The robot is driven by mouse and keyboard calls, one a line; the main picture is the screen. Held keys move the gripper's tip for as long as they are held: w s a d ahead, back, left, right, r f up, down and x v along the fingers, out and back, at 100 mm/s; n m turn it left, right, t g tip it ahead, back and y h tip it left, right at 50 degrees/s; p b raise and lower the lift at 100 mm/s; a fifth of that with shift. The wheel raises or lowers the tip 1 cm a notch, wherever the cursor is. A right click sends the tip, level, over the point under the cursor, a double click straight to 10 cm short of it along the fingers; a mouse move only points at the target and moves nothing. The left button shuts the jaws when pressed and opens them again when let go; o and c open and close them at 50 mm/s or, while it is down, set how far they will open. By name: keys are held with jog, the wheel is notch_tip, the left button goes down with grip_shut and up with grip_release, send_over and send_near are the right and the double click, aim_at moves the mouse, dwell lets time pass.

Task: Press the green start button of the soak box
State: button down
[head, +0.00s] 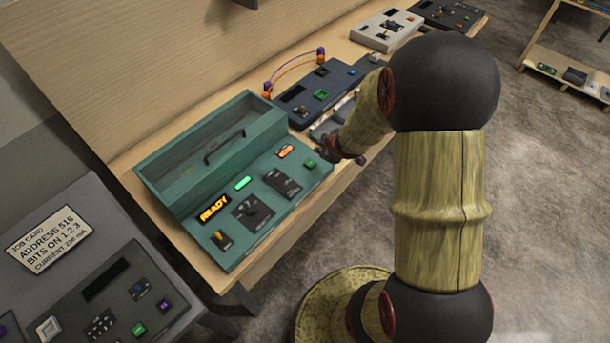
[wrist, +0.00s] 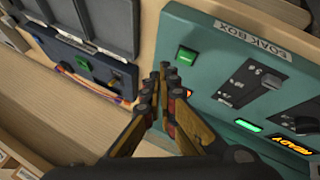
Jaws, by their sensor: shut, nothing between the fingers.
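My gripper (head: 326,152) is shut and empty beside that end of the panel. In the wrist view my fingertips (wrist: 163,70) appear just left of and below the button. I cannot tell whether they touch the panel.
The soak box also has an orange READY display (head: 213,208), a lit green bar (head: 242,183), a lit orange light (head: 286,151), a knob and switches. A dark blue console (head: 325,90) with a green button stands beyond. A grey console (head: 105,290) with a job card stands at lower left.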

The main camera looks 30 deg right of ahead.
aim_at(308, 165)
jog(key=w+a+r+n+t, duration=0.1)
jog(key=w+a+r+n+y, duration=0.1)
jog(key=w+a+r, duration=0.1)
jog(key=shift+w+a+r+t+y, duration=0.1)
jog(key=shift+w+a+t+y, duration=0.1)
jog(key=shift+t+y, duration=0.15)
jog(key=shift+d, duration=0.1)
notch_tip(308, 165, down, 9)
jog(key=b, duration=0.8)
dwell(1.2)
jog(key=shift+f+b, duration=0.4)
jog(key=shift+b, duration=0.1)
jog(key=shift+f+b, duration=0.3)
jog(key=shift+f, duration=0.15)
dwell(0.5)
dwell(0.3)
jog(key=shift+r+p, duration=0.9)
jog(key=shift+r, duration=0.05)
